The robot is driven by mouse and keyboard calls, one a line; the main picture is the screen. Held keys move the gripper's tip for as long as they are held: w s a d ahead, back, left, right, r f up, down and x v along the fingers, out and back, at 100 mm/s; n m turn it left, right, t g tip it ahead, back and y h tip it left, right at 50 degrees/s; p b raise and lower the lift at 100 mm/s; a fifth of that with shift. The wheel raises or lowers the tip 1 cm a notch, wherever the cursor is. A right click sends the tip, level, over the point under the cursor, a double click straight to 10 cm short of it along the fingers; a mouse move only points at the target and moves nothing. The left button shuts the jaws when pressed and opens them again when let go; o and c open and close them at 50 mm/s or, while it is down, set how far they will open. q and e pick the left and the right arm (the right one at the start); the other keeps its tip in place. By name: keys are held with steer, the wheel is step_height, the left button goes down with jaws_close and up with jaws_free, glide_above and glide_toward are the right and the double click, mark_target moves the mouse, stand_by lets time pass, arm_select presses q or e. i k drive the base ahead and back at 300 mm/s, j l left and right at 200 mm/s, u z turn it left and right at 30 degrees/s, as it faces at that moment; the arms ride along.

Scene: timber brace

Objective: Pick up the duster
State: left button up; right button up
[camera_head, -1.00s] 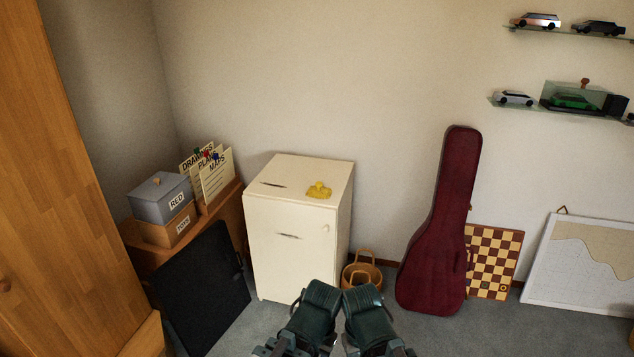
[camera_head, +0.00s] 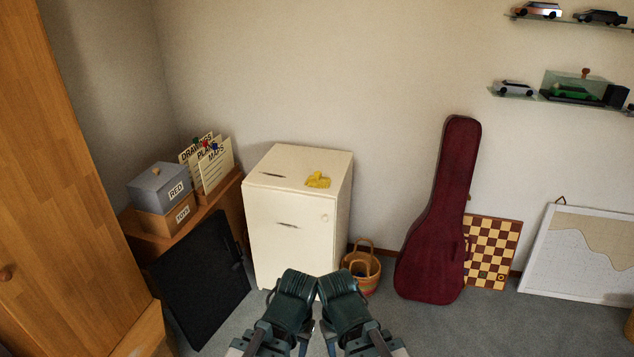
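A crumpled yellow cloth, which looks like the duster (camera_head: 317,180), lies on the top of a cream cabinet (camera_head: 290,230), towards its right side. Two dark green links of my arms show side by side at the bottom middle, in front of the cabinet's lower part. They are well below the duster in the picture and apart from it. I cannot make out any gripper fingers in this view. Nothing covers the duster.
A basket (camera_head: 368,270) stands right of the cabinet, then a dark red guitar case (camera_head: 438,220) and a chessboard (camera_head: 491,250). A black panel (camera_head: 202,285) leans at the left before a low wooden unit with boxes.

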mark_target(317, 180)
steer(key=i+j, duration=0.2)
steer(key=i, duration=0.4)
steer(key=i+j, duration=0.15)
steer(key=i, duration=0.45)
steer(key=i+j, duration=0.2)
steer(key=i, duration=0.4)
steer(key=i+j, duration=0.2)
steer(key=i, duration=0.4)
